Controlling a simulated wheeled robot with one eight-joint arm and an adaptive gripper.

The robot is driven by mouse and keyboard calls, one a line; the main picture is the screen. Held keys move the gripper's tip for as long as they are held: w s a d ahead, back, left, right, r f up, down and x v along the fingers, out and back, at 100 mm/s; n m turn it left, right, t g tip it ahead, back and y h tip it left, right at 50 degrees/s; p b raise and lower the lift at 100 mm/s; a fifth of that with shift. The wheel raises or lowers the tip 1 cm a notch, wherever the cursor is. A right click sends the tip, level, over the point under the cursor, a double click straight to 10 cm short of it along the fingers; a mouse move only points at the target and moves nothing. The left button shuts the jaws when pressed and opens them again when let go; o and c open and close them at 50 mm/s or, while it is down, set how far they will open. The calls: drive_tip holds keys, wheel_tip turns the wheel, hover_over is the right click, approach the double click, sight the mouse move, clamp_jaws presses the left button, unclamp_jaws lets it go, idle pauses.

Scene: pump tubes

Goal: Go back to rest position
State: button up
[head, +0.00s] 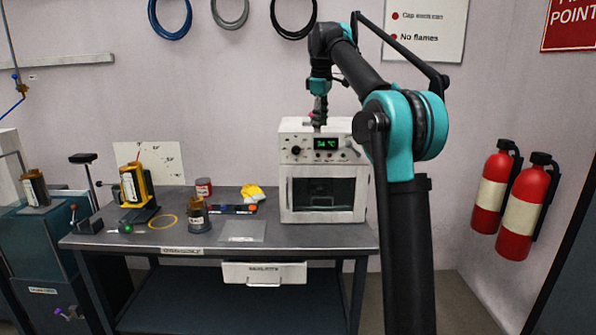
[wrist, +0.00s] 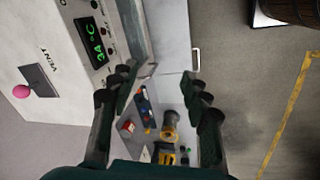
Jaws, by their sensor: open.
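My gripper (head: 319,112) is in front of or above the top of the white oven (head: 301,208) in the head view, pointing down. My teal and black arm rises at the right and bends over toward it. In the wrist view the two dark fingers of my gripper (wrist: 163,85) are apart, with nothing between them. The oven's green display reads about 34 °C (head: 326,143). The oven top with its VENT label and a pink knob (wrist: 21,91) also shows in the wrist view. I cannot tell whether the gripper touches the oven.
Two fire extinguishers (head: 523,215) hang at the right. A teal cabinet (head: 40,250) stands left.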

drive_tip(key=s+d+f+m+t, duration=0.1)
drive_tip(key=s+d+f+m, duration=0.3)
drive_tip(key=s+f, duration=0.5)
drive_tip(key=s+d+f+m, duration=0.35)
drive_tip(key=s+f, duration=0.25)
drive_tip(key=f, duration=0.7)
drive_tip(key=s+d+f+m, duration=0.2)
drive_tip(key=s+f+m, duration=0.1)
drive_tip(key=s+f, duration=0.7)
drive_tip(key=s+d+f+m, duration=0.2)
drive_tip(key=s+f+m, duration=0.1)
drive_tip(key=s+f, duration=0.8)
drive_tip(key=s, duration=0.4)
drive_tip(key=shift+f+t, duration=0.3)
drive_tip(key=shift+t, duration=0.1)
